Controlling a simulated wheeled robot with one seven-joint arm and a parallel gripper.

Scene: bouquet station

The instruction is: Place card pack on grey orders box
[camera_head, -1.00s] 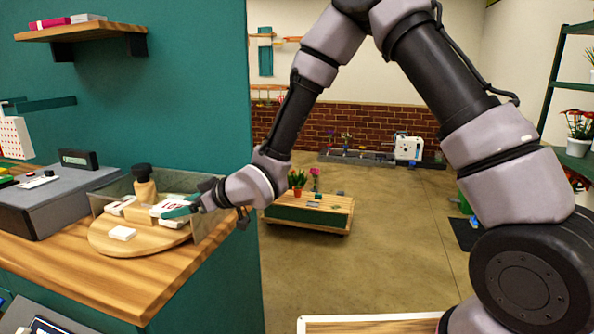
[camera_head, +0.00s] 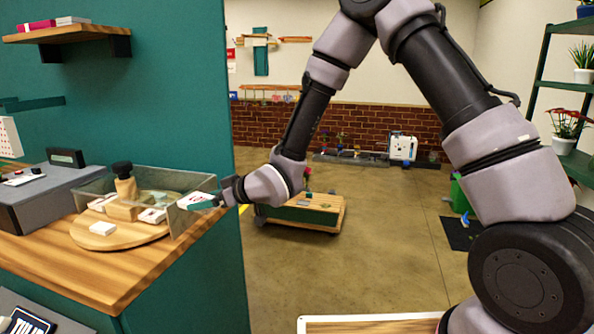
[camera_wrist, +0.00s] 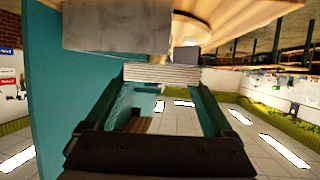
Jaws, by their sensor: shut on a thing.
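My gripper (camera_head: 207,203) is shut on a white card pack (camera_head: 193,201) with dark reddish print on top. In the head view, the pack is at the right end of the clear-walled tray area, about at the height of the clear panel's top. In the wrist view, the pack (camera_wrist: 161,73) shows edge-on as a layered stack between the teal fingers (camera_wrist: 160,90). The grey orders box (camera_head: 42,208) stands on the wooden counter at the far left, well left of my gripper. A small pale item with a dark part lies on its top.
A small black sign (camera_head: 66,157) stands behind the grey box. A shelf (camera_head: 58,34) hangs above.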

